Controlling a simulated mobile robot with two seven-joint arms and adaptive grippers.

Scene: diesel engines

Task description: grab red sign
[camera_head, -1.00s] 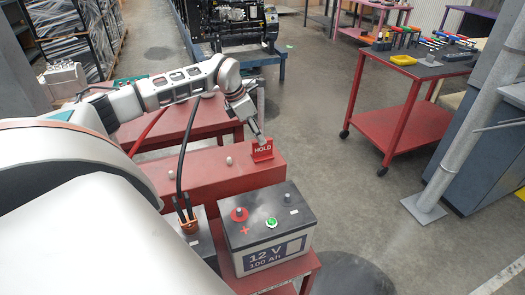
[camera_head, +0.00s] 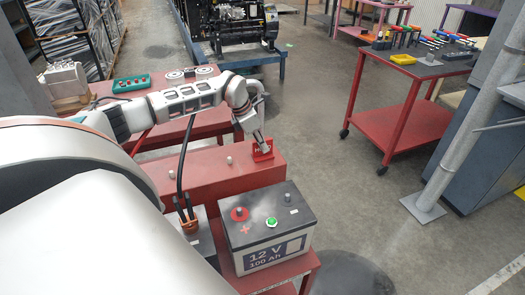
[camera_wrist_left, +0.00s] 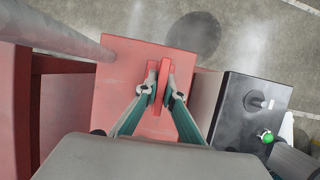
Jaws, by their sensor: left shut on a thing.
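The red sign (camera_head: 262,155) stands at the right end of a long red box-shaped bench. My left gripper (camera_head: 264,150) reaches down onto it from above and covers part of its lettering. In the left wrist view the sign (camera_wrist_left: 163,80) shows as a thin red plate seen from above. The two fingertips of my left gripper (camera_wrist_left: 160,91) press on it from either side, so the gripper is shut on the sign. Whether the sign's base still touches the red surface I cannot tell. My right gripper is not in view.
A 12 V battery (camera_head: 266,238) with a green button stands close in front of the red bench (camera_head: 205,171). Two small pale knobs sit on the bench. A red cart with tools (camera_head: 402,120) stands to the right, with clear floor between.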

